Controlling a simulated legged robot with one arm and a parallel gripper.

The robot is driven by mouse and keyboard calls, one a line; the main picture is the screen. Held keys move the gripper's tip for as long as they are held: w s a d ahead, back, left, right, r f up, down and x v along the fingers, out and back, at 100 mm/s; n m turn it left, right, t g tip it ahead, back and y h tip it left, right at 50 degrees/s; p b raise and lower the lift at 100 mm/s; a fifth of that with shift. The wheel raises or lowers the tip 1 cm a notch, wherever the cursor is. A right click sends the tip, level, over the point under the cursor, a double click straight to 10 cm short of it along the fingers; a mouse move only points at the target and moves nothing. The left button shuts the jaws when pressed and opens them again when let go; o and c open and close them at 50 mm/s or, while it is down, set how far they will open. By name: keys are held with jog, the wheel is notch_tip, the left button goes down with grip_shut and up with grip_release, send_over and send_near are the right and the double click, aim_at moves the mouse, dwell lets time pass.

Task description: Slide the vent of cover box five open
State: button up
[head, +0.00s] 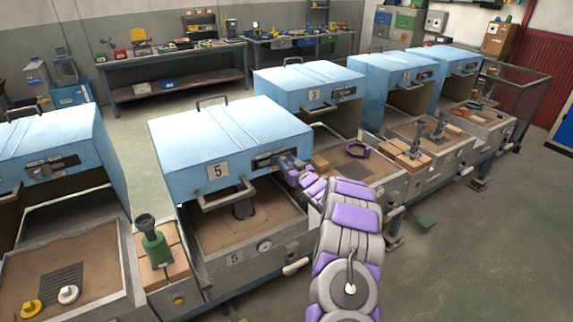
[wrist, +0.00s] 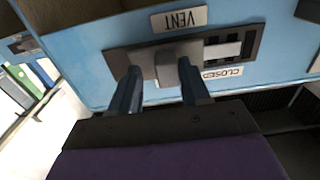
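Cover box five (head: 230,130) is a light blue cover with a "5" label and a front handle (head: 228,196). Its vent (head: 268,162) is a dark slide plate on the front, at the right; it also shows upside down in the wrist view (wrist: 228,48), with VENT and CLOSED labels. The grey vent knob (wrist: 178,70) stands out from the plate. My gripper (wrist: 163,88) is open, with one finger on each side of the knob. A gap shows between the knob and the left finger; whether the right finger touches it I cannot tell.
Under the cover, a dark cylindrical piece (head: 244,208) stands on a sandy bed. A green-based tool (head: 153,243) stands on bricks to the left. More blue cover boxes (head: 308,84) line up at the right and left. Grey floor (head: 470,240) is free at the right.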

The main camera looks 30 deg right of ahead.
jog(key=shift+o, duration=0.2)
jog(key=shift+a, duration=0.15)
jog(key=shift+s, duration=0.3)
jog(key=s+d+p, duration=0.1)
jog(key=s+p, duration=0.1)
jog(key=s, duration=1.4)
jog(key=shift+s+f, duration=0.15)
jog(key=shift+s, duration=0.2)
jog(key=shift+w, duration=0.1)
